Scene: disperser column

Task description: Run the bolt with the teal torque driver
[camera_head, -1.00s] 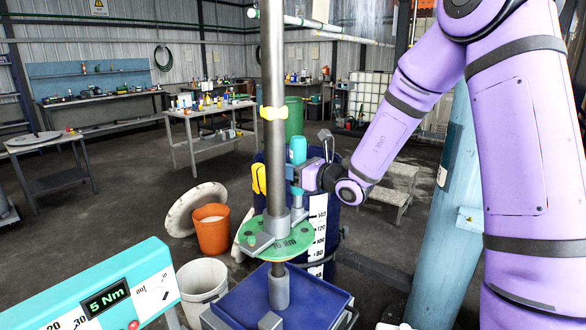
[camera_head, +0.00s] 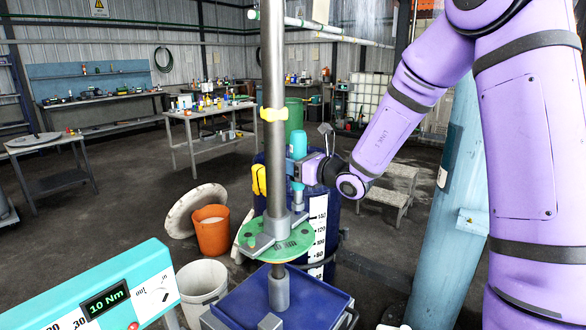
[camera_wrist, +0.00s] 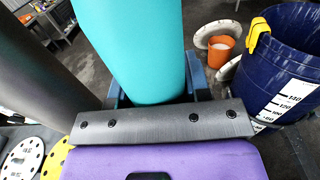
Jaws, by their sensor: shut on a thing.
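The teal torque driver (camera_head: 298,146) stands upright just right of the grey column (camera_head: 272,110). My gripper (camera_head: 300,170) is shut on it; the wrist view shows the teal body (camera_wrist: 140,50) between the blue fingers. The driver's lower grey end (camera_head: 298,196) hangs above the green round plate (camera_head: 278,241) on the column; I cannot tell whether it touches anything. The bolt cannot be made out. A teal console (camera_head: 105,295) at lower left has a display (camera_head: 105,297) reading 10 Nm.
A blue drum (camera_head: 335,215) with a white scale stands close behind the driver. A yellow clip (camera_head: 258,180) hangs on its rim. An orange bucket (camera_head: 211,232) and a white bucket (camera_head: 203,285) stand left. A blue tray (camera_head: 310,297) lies below the plate.

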